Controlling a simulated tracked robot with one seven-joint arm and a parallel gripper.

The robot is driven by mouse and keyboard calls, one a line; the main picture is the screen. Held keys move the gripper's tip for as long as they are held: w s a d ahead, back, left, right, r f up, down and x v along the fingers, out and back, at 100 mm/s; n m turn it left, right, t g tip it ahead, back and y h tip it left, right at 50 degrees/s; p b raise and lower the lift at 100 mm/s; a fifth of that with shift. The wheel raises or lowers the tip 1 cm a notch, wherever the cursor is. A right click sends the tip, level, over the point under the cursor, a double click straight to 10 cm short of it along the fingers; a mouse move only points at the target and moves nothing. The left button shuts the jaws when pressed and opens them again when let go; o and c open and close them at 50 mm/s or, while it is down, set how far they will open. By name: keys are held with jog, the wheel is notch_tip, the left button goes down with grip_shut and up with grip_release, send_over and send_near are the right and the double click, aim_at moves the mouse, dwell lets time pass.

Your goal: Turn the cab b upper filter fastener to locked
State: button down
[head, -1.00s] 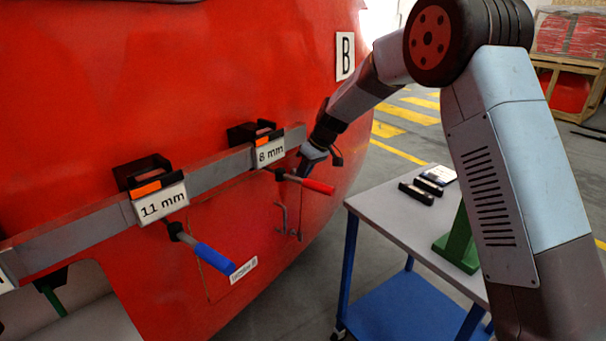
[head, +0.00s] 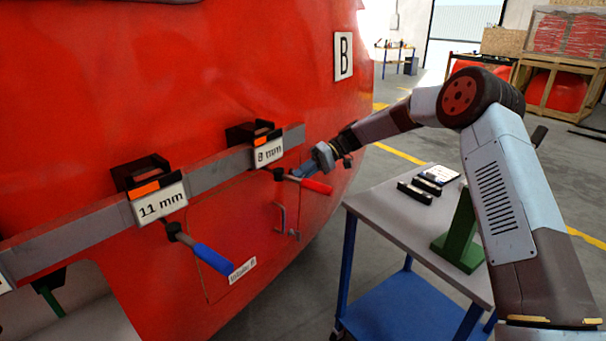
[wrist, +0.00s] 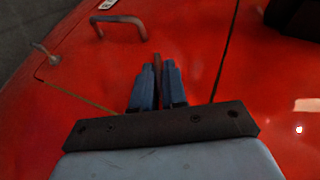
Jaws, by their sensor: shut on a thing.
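The red cab B nosecone (head: 230,60) carries a flat filter panel (head: 235,225) with thin outline seams and a bent handle (head: 281,217). My gripper (head: 299,173) is at the panel's upper right corner, just above the red clamp handle. In the wrist view, my gripper's blue fingers (wrist: 158,84) are shut on a thin brownish piece, the upper filter fastener (wrist: 158,62), close to a panel seam. The fingers hide most of it, so I cannot tell its turn angle. A second small fastener (wrist: 42,50) sits at another panel corner, beyond the handle.
A grey rail (head: 90,232) crosses the nosecone with clamps labelled 11 mm (head: 161,205) and 8 mm (head: 268,150). The blue-handled (head: 213,258) and red-handled (head: 317,187) clamp screws stick out; the red one is close to my gripper. A blue trolley (head: 400,215) stands at right.

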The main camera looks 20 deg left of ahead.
jog(key=g+y, duration=0.1)
jog(key=m+g+y, duration=0.1)
jog(key=g+y, duration=0.1)
jog(key=shift+w+d+f+m+g, duration=0.2)
jog(key=shift+w+f+m+g, duration=0.05)
jog(key=shift+f+m+g, duration=0.15)
dwell(0.4)
jog(key=c, duration=1.5)
grip_release()
jog(key=shift+o, duration=1.2)
jog(key=shift+a, duration=0.1)
jog(key=shift+s, duration=0.1)
